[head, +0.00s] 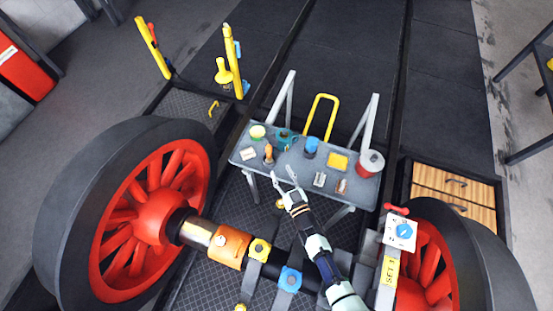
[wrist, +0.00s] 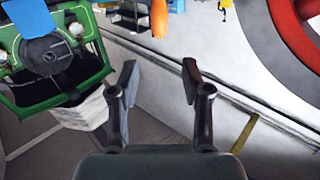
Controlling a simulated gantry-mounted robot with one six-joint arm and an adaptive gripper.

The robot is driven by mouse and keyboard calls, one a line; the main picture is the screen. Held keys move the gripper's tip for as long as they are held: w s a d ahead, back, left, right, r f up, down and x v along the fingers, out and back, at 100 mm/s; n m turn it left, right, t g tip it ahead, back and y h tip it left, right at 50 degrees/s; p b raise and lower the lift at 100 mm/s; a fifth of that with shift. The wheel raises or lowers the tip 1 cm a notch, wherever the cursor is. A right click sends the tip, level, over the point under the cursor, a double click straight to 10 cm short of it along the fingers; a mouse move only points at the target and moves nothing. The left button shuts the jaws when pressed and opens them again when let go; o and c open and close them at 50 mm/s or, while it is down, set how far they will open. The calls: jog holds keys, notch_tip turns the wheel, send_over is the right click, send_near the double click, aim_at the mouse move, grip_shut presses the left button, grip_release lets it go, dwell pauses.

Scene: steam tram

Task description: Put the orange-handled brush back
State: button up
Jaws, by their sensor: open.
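A small orange item (head: 268,154), upright on a dark base, stands on the left part of the grey table; it may be the orange-handled brush, but it is too small to be sure. A brownish-orange item (head: 341,186) lies near the table's front edge, right of the middle. In the wrist view an orange handle-like thing (wrist: 160,19) shows at the top edge, partly cut off. My gripper (head: 283,175) is at the table's front edge, between these two table items. In the wrist view its fingers (wrist: 160,75) are apart with nothing between them.
The grey table (head: 300,171) also holds a blue cup (head: 311,146), a yellow block (head: 338,161), a red-and-grey can (head: 370,162) and several small items. Large red-spoked wheels flank my arm, the left one (head: 150,215) bigger. In the wrist view a green frame (wrist: 60,70) stands at left.

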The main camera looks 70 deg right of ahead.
dwell(0.3)
jog(key=w+a+r+n+t+y, duration=0.1)
jog(key=w+a+r+n+y, duration=0.15)
jog(key=w+a+r, duration=0.5)
jog(key=w+a+r+n+y, duration=0.2)
jog(key=w+a+r+y, duration=0.15)
jog(key=w+r, duration=0.75)
jog(key=s+a+r+n+y, duration=0.2)
jog(key=a+r, duration=0.2)
jog(key=a, duration=0.4)
jog(key=s+a+r+n+y, duration=0.1)
jog(key=a+r+y, duration=0.2)
jog(key=a+r, duration=0.35)
jog(key=s+a+r+n+y, duration=0.2)
jog(key=a, duration=0.8)
notch_tip(320, 180, up, 50)
jog(key=p, duration=5)
jog(key=shift+d+g, duration=0.15)
jog(key=shift+g, duration=0.25)
